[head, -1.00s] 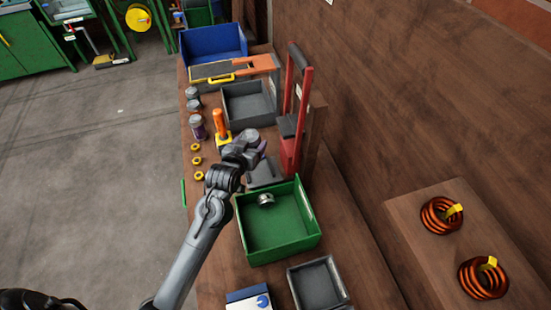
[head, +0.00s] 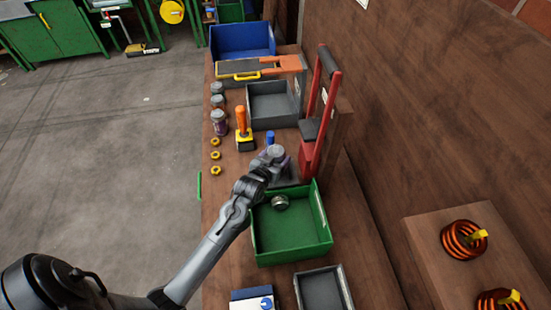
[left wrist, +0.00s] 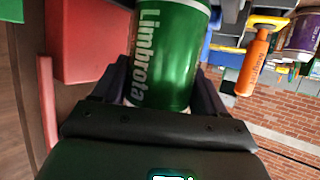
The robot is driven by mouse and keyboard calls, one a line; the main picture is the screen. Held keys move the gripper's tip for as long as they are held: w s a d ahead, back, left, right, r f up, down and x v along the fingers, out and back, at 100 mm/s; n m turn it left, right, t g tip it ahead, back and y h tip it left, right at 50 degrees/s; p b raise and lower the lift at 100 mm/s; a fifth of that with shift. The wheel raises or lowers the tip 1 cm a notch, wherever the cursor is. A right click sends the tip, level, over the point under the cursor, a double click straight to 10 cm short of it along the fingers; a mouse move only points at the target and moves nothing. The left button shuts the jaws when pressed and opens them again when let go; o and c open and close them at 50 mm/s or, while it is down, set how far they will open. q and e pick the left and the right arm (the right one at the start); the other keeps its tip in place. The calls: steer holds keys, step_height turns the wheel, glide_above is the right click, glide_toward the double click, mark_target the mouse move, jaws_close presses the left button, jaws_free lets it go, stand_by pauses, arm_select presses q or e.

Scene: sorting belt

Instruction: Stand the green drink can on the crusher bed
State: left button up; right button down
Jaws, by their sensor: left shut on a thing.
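The green drink can (left wrist: 172,55), lettered "Limbrota", sits between the dark fingers of my left gripper (left wrist: 165,92) in the left wrist view. The fingers are shut on its sides. In the head view my left gripper (head: 272,157) hides the can. The gripper is beside the red crusher (head: 308,155), over or close to its grey bed (head: 289,182), which it partly covers. I cannot tell whether the can touches the bed. The crusher's black-gripped lever stands up. My right gripper is not in view.
A green bin (head: 290,252) holding a silver can (head: 280,202) sits just in front of the bed. Behind are an orange-handled tool (head: 241,122), a small blue item (head: 270,138) and a grey tray (head: 272,122). Several cans (head: 220,123) and yellow rings (head: 215,155) line the left edge.

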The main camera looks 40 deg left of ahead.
arm_select(q)
steer(key=shift+f, duration=0.15)
steer(key=o, duration=1)
steer(key=shift+s+r, duration=0.15)
steer(key=shift+r, duration=0.05)
steer(key=v, duration=1.1)
steer(key=shift+s+r+p, duration=0.1)
steer(key=shift+s+p, duration=0.15)
steer(key=shift+p, duration=0.15)
